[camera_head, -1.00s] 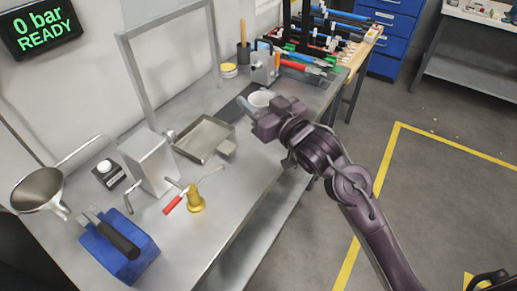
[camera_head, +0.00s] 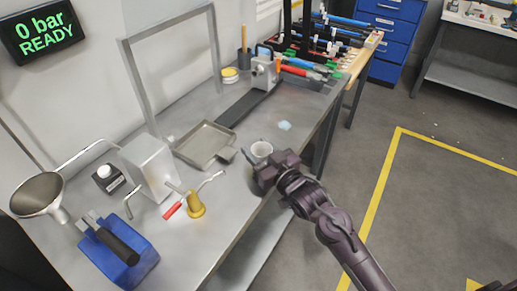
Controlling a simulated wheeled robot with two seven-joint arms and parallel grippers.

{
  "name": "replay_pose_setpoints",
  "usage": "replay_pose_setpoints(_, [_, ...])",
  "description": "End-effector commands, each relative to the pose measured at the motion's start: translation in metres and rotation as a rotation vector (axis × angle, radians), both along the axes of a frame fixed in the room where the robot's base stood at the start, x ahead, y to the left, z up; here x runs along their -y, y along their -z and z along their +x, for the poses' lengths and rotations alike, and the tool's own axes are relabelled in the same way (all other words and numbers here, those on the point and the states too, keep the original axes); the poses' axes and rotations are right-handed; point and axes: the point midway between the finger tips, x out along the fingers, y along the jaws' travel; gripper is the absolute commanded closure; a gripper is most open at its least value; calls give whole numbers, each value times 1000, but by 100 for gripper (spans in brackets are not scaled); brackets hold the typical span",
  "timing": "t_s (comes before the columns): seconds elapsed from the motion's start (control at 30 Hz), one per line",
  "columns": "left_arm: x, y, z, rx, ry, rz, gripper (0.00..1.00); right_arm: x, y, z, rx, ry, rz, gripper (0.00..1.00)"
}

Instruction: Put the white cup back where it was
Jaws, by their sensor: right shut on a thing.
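The white cup (camera_head: 262,149) is upright near the front edge of the steel bench (camera_head: 222,205), to the right of the shallow metal tray (camera_head: 206,145). My right gripper (camera_head: 257,162) is shut on the cup from the near side; its body hides the cup's lower part. I cannot tell whether the cup's base touches the bench. A pale blue patch (camera_head: 284,126) lies on the bench just beyond the cup. My left gripper is not in view.
A dark strip (camera_head: 240,108) and tools lie behind. Bench around the pale patch is clear.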

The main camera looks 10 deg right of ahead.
Motion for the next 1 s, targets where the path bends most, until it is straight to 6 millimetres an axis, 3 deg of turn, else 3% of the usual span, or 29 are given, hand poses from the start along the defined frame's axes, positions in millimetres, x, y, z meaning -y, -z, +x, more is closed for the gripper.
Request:
replay_pose_setpoints(0.2, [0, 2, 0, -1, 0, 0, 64, 0, 3, 0, -1, 0, 0, 76])
replay_pose_setpoints(0.23, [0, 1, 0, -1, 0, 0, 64, 0, 3, 0, -1, 0, 0, 53])
replay_pose_setpoints(0.4, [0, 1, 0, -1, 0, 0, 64, 0, 2, 0, -1, 0, 0, 33])
replay_pose_setpoints(0.73, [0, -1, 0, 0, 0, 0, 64, 0, -2, 0, 0, 0, -1, 33])
replay_pose_setpoints(1.0, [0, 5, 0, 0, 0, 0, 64, 17, 3, -40, -4, 0, -3, 33])
